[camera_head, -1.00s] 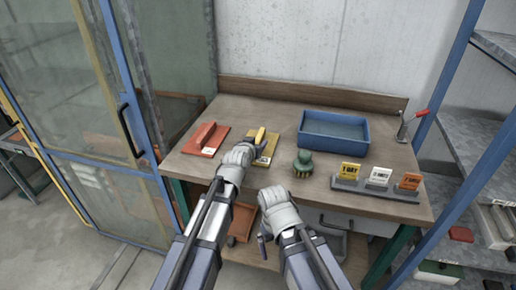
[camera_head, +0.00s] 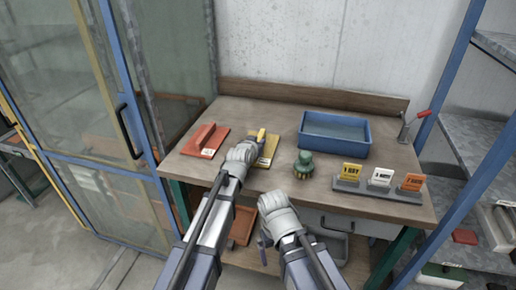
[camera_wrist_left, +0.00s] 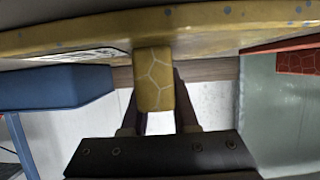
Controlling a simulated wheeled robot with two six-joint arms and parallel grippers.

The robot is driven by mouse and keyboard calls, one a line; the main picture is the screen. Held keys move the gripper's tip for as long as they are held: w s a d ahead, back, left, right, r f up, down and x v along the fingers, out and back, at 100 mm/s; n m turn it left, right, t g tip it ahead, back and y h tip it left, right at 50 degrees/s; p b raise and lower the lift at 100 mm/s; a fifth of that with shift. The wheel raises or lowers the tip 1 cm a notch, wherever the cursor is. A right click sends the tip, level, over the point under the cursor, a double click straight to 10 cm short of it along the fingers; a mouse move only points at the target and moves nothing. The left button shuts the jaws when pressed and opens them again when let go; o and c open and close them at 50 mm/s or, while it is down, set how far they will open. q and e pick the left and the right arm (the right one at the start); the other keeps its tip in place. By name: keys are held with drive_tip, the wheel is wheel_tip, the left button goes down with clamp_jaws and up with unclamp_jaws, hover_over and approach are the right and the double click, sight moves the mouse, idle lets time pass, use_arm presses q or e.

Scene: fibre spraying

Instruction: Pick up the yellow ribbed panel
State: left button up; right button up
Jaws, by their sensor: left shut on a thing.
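The yellow ribbed panel (camera_head: 266,153) lies on the workbench (camera_head: 226,179), between a red panel and the blue tray. My left gripper (camera_head: 244,152) is at its near-left side and hides part of it. In the left wrist view the panel (camera_wrist_left: 225,34) spans the top, and its upright yellow rib (camera_wrist_left: 153,78) is between the two fingers of the left gripper (camera_wrist_left: 155,98), which are shut on it. I cannot tell whether the panel is clear of the bench. My right gripper (camera_head: 276,205) hangs in front of the bench edge, empty as far as I see; its jaws are unclear.
The red panel (camera_head: 204,139) with a raised handle lies left. The blue tray (camera_head: 335,134) stands at the back right. A small green object (camera_head: 304,165) stands right of the yellow panel. A rack of coloured cards (camera_head: 378,186) and a red-handled tool (camera_head: 412,124) are at right.

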use_arm(q)
clamp_jaws()
idle(0.8)
drive_tip(key=shift+r, duration=0.1)
wheel_tip(320, 180, up, 10)
drive_tip(key=p, duration=1)
